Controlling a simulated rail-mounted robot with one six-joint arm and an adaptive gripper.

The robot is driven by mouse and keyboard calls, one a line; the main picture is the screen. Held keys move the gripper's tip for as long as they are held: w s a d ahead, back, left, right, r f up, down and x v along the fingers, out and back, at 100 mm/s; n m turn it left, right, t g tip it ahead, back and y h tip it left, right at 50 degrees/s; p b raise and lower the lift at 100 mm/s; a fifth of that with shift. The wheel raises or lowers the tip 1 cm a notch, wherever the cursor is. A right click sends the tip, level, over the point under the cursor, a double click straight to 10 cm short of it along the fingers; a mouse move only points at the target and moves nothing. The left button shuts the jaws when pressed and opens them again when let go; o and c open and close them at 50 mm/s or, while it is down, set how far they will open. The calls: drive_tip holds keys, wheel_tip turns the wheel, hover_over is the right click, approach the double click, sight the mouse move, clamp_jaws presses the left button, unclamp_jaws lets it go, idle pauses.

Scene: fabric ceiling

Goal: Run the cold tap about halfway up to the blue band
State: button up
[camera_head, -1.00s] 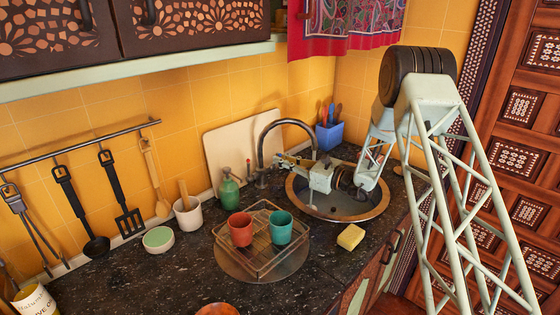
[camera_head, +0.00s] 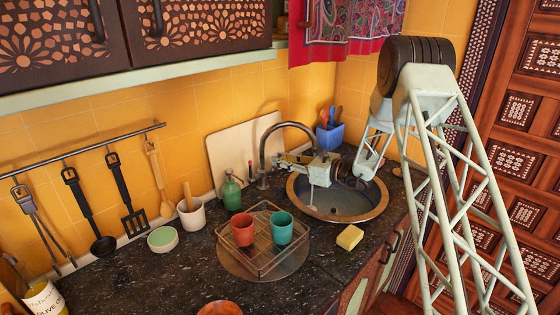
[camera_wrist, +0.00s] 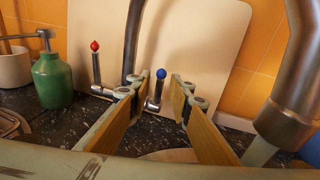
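The cold tap is a short upright metal lever with a blue ball on top (camera_wrist: 161,73), behind the sink in the wrist view. A matching lever with a red ball (camera_wrist: 95,46) stands to its left. The curved spout (camera_wrist: 285,95) comes down at the right of the wrist view and arches over the sink (camera_head: 376,213) in the head view. My gripper (camera_wrist: 160,82) is open, its two yellow-faced fingers on either side of the blue-tipped lever in the picture; contact cannot be told. I make out no blue band and no clear water stream.
A green soap bottle (camera_head: 231,192) stands left of the taps. A wire rack (camera_head: 265,262) with a red cup (camera_head: 242,229) and a teal cup (camera_head: 282,228) is in front. A yellow sponge (camera_head: 349,238) lies by the sink. A pale board (camera_head: 228,150) leans behind the tap.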

idle(0.4)
drive_tip(key=v, duration=1.2)
idle(0.3)
